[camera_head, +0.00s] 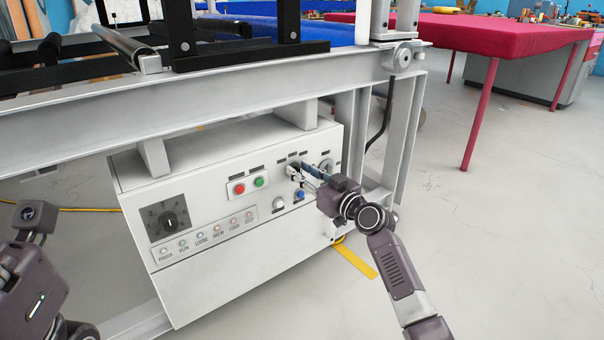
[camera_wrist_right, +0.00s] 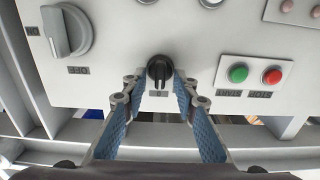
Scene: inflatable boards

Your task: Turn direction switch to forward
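The direction switch appears to be the small black rotary knob (camera_wrist_right: 158,70) on a white panel, seen in the right wrist view with its label partly between my fingers. Its handle looks roughly upright in that view. My right gripper (camera_wrist_right: 159,88) is open, with one blue-padded finger on each side of the knob. Whether the pads touch it cannot be told. In the head view my right gripper (camera_head: 306,170) is at the upper right of the control box (camera_head: 215,160) and hides the knob. Of my left arm only links show at the lower left; its fingers are out of view.
Near the knob are a large grey rotary switch (camera_wrist_right: 68,32) and green (camera_wrist_right: 238,73) and red (camera_wrist_right: 272,76) buttons. A selector dial (camera_head: 169,221) is on the box's left. A grey frame beam (camera_head: 200,95) runs above the box.

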